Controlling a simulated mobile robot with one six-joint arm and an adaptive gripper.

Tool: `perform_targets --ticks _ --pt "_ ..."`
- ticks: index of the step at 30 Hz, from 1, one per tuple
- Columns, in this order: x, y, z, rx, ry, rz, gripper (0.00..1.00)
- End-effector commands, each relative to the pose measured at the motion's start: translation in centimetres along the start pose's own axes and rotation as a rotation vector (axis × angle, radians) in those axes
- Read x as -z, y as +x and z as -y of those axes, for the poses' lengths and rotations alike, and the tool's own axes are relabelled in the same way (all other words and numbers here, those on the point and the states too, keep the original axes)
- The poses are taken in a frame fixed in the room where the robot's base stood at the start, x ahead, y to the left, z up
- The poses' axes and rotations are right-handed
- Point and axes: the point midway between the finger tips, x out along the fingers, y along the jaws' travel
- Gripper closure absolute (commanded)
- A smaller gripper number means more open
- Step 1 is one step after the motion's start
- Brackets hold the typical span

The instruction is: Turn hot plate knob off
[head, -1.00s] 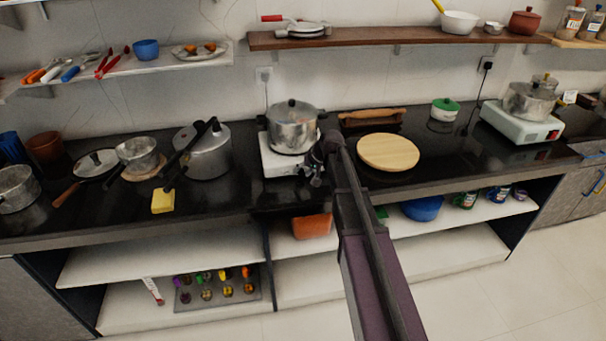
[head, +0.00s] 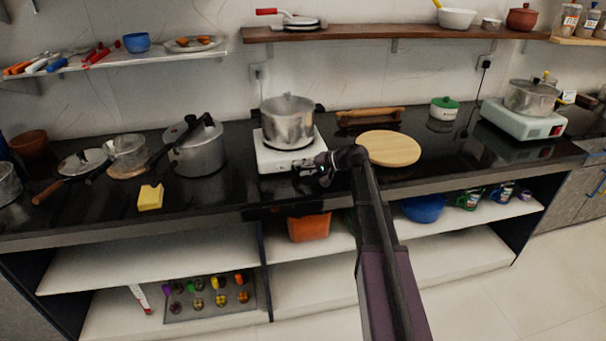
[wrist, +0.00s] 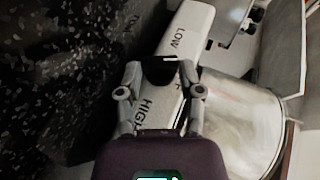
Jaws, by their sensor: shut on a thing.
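The white hot plate (head: 264,157) stands on the black counter with a metal pot (head: 288,124) on it. In the wrist view, its front panel (wrist: 190,32) shows the words LOW and HIGH. The dark knob (wrist: 160,72) sits between my fingertips, by the panel's edge. My gripper (wrist: 160,80) is shut on the knob, one finger on each side. The knob's pointer is hidden, so its exact setting cannot be told. In the head view, my gripper (head: 308,169) is at the front of the hot plate, reaching in from the right.
A round wooden board (head: 390,149) lies to the right of my gripper. A pressure cooker (head: 199,152) and yellow butter (head: 150,197) are to the left. A second hot plate (head: 522,121) stands far right. Shelves hang above the counter.

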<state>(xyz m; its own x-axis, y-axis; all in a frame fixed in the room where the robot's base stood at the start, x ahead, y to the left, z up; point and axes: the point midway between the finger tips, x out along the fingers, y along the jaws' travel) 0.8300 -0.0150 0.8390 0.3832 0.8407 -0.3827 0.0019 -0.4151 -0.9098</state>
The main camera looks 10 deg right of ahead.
Motion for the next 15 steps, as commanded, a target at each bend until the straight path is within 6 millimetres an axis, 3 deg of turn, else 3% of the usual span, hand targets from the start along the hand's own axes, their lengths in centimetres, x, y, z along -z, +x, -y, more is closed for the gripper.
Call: perform_targets --ticks 15 --pt "-0.19 0.00 -0.09 0.030 0.015 0.005 0.99"
